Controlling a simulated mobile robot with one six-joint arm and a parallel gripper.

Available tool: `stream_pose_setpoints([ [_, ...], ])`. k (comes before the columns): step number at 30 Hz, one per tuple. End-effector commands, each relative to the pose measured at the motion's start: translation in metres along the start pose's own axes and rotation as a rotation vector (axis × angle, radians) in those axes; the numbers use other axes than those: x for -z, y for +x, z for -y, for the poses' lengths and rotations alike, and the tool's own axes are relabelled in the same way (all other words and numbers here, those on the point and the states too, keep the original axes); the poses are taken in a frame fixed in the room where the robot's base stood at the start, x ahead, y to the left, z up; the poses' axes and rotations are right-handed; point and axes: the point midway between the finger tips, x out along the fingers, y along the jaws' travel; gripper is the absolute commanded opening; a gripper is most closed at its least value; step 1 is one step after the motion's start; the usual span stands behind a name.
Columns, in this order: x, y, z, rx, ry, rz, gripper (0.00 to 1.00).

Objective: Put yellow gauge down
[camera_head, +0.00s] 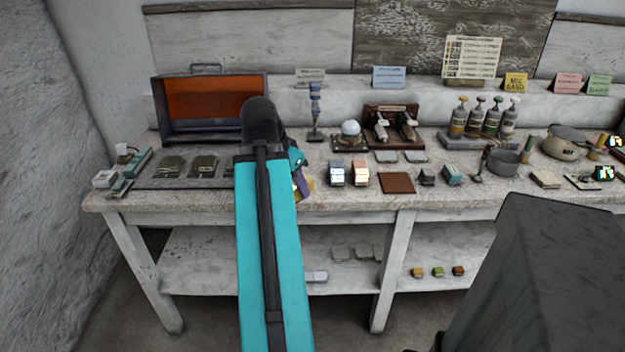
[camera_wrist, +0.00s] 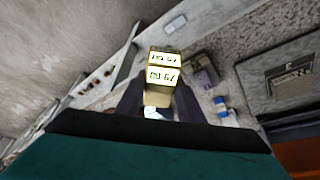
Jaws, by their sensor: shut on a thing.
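The yellow gauge (camera_wrist: 157,99) sits between the two dark fingers of my gripper (camera_wrist: 159,88) in the wrist view, with its lit display faces pointing up in that picture. My gripper is shut on it. In the head view my teal arm hides most of my gripper (camera_head: 302,182); only a purple-grey finger and a small yellow patch of the gauge (camera_head: 309,185) show, over the left-middle part of the workbench (camera_head: 225,202). I cannot tell whether the gauge touches the bench top.
A blue gauge (camera_head: 336,173) and an orange gauge (camera_head: 361,173) with lit displays stand just right of my gripper. A brown square pad (camera_head: 397,183) lies farther right. An open orange-lined case (camera_head: 203,98) stands at the back left. Bare bench shows along the front edge.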

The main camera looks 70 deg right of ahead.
Motion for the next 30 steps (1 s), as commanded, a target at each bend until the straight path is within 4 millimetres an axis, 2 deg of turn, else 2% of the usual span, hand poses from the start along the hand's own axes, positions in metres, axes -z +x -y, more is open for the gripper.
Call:
stream_pose_setpoints([
  [30,0.02,0.006,0.011,-0.001,-0.001,0.0,0.16],
])
